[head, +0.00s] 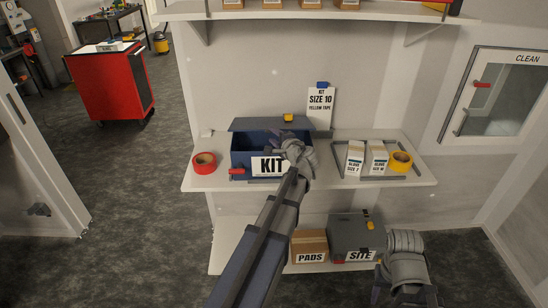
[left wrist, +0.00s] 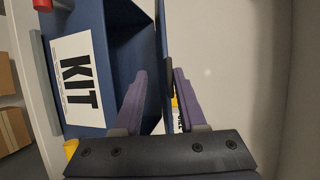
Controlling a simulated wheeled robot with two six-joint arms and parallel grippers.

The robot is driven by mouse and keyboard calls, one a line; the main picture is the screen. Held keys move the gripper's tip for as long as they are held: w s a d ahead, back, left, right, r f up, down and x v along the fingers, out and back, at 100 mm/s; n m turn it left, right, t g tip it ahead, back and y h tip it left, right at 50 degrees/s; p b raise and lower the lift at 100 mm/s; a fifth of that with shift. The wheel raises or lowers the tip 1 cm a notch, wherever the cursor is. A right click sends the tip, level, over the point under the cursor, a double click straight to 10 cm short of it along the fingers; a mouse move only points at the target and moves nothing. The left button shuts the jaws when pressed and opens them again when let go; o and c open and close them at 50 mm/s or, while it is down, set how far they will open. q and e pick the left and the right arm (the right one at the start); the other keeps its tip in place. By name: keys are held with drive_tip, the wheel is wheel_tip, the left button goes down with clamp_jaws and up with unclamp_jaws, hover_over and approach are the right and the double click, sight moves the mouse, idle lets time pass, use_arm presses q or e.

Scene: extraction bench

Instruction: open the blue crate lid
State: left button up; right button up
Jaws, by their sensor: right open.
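The blue crate (head: 240,157) with a KIT label stands on the middle shelf, and its label and inside also show in the left wrist view (left wrist: 88,15). Its lid (head: 257,124) is raised at the back, with a yellow piece on its top edge. My left gripper (head: 287,137) reaches over the crate's right front. In the left wrist view its purple fingers (left wrist: 160,80) stand on either side of the lid panel (left wrist: 162,30), with a gap visible. My right gripper (head: 405,292) is open and empty at the lower right, in front of the lower shelf.
A red tape roll (head: 204,163) sits left of the crate. White boxes (head: 355,156) and a yellow tape roll (head: 400,161) stand on the right. A SIZE 10 card (head: 320,104) is behind. Below are a PADS box (head: 310,244) and a grey SITE crate (head: 352,234).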

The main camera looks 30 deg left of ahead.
use_arm(q)
drive_tip(key=shift+t+y, duration=0.4)
drive_tip(key=shift+s+d+f+b, duration=0.1)
drive_tip(key=shift+s+f+b, duration=0.1)
drive_tip(key=shift+f+b, duration=0.95)
drive_tip(key=shift+s+d+f+b, duration=0.1)
drive_tip(key=shift+s+f+b, duration=0.1)
drive_tip(key=shift+f+b, duration=0.9)
drive_tip(key=shift+r, duration=0.3)
